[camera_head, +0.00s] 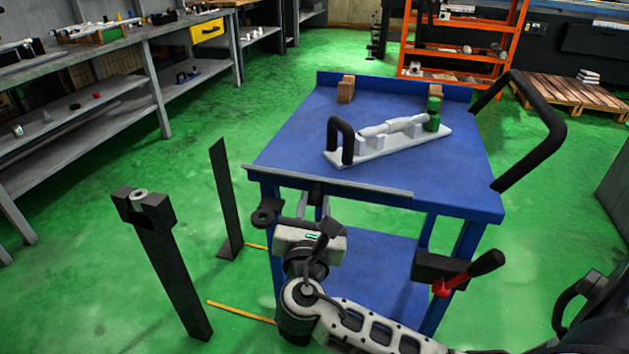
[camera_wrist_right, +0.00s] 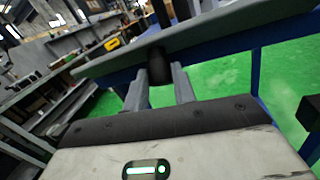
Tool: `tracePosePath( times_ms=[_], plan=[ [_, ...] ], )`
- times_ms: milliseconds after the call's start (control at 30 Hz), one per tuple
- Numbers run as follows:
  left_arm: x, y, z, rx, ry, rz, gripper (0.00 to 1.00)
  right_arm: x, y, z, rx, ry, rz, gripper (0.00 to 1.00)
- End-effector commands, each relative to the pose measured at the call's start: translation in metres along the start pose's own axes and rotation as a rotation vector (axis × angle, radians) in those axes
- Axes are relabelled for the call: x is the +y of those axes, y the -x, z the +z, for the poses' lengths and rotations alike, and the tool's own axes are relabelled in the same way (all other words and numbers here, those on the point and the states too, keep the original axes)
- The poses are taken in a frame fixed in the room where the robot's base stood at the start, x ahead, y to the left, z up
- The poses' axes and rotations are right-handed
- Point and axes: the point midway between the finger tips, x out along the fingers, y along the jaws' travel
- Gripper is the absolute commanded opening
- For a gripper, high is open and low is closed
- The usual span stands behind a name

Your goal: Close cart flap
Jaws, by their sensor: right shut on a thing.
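The blue cart (camera_head: 285,150) stands in front of me. Its flap (camera_head: 365,190) shows as a long, thin grey strip along the cart's near edge, seen almost edge-on. In the right wrist view the flap (camera_wrist_right: 225,33) crosses the top at a slant. A short black handle (camera_wrist_right: 157,66) sticks out from it toward me. My right gripper (camera_head: 314,203) is at the near edge of the cart. Its two grey fingers are shut on the black handle, one on each side, also in the right wrist view (camera_wrist_right: 158,88). My left gripper is not in view.
A white fixture (camera_head: 382,145) with a black handle and green end lies on the cart top, near two brown blocks (camera_head: 346,89). A black post (camera_head: 165,255) stands left of the cart. A black push handle (camera_head: 535,150) juts out right.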

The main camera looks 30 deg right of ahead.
Motion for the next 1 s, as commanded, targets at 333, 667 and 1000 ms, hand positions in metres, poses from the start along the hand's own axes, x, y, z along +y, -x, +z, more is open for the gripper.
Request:
tracePosePath(
  times_ms=[333, 667, 1000],
  plan=[
    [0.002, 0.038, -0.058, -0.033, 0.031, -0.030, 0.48, 0.004, 0.002, 0.025, 0.223, -0.039, -0.042, 0.04],
    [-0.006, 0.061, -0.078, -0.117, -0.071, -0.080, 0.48, 0.006, -0.003, 0.040, 0.458, -0.086, -0.086, 0.04],
    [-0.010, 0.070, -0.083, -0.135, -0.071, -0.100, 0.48, 0.006, -0.011, 0.046, 0.695, -0.133, -0.129, 0.04]
  ],
)
